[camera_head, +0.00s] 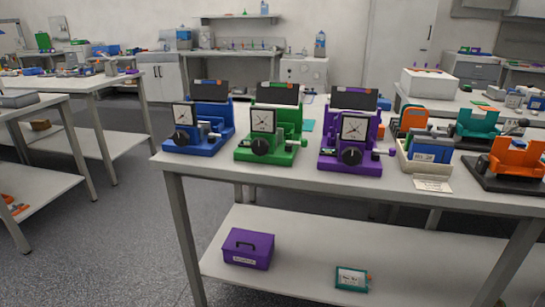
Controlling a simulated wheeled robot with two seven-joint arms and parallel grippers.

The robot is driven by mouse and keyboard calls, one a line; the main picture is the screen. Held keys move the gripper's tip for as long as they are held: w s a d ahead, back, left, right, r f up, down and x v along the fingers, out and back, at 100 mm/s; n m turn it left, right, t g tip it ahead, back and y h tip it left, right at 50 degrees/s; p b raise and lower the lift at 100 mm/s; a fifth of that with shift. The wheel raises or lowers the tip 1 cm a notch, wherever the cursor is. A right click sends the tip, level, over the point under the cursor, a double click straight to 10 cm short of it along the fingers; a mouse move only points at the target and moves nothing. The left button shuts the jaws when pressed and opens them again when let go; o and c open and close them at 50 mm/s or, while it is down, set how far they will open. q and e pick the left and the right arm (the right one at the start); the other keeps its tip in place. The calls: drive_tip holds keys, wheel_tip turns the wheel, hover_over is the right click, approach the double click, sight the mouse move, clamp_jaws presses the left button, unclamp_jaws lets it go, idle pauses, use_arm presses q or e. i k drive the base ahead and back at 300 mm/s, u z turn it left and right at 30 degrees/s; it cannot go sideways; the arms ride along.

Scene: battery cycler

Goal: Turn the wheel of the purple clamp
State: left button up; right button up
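The purple clamp (331,160) stands upright on the white table (250,182), the rightmost of three similar clamps. A white square dial plate (355,127) is on its front. Its black round wheel (352,156) sits low on the front, below the dial. A small purple knob (392,152) sticks out on a rod at its right side. Neither of my grippers shows in the head view, and nothing touches the clamp's wheel.
A green clamp (244,154) and a blue clamp (215,142) stand to its left. A tray with blue blocks (417,165) and an orange device (513,158) are to its right. A purple box (248,250) lies on the lower shelf. Floor (125,240) is open at the left.

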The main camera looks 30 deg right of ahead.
sight(352, 156)
drive_tip(key=u, duration=0.15)
drive_tip(key=i, duration=0.85)
drive_tip(key=z, duration=0.5)
